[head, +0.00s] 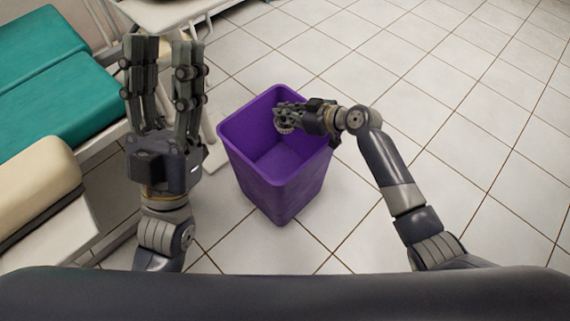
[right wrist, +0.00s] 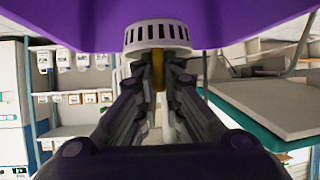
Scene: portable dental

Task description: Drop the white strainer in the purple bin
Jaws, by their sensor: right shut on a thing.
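The white strainer (right wrist: 158,36) is at the fingertips of my right gripper (right wrist: 158,75) in the right wrist view, with a yellowish part between the fingers. In the head view my right gripper (head: 285,115) reaches over the opening of the purple bin (head: 280,195), and the strainer is a small pale shape at its fingertips, largely hidden. The bin stands upright on the floor, and its purple wall fills the top of the right wrist view (right wrist: 240,20). My left gripper (head: 163,85) is raised, fingers apart and empty, left of the bin.
A teal padded couch (head: 50,80) and a cream cushion (head: 38,180) are at the left. A pale table (head: 170,12) stands at the top. The tiled floor (head: 460,120) on the right is clear. Shelves (right wrist: 80,110) show in the right wrist view.

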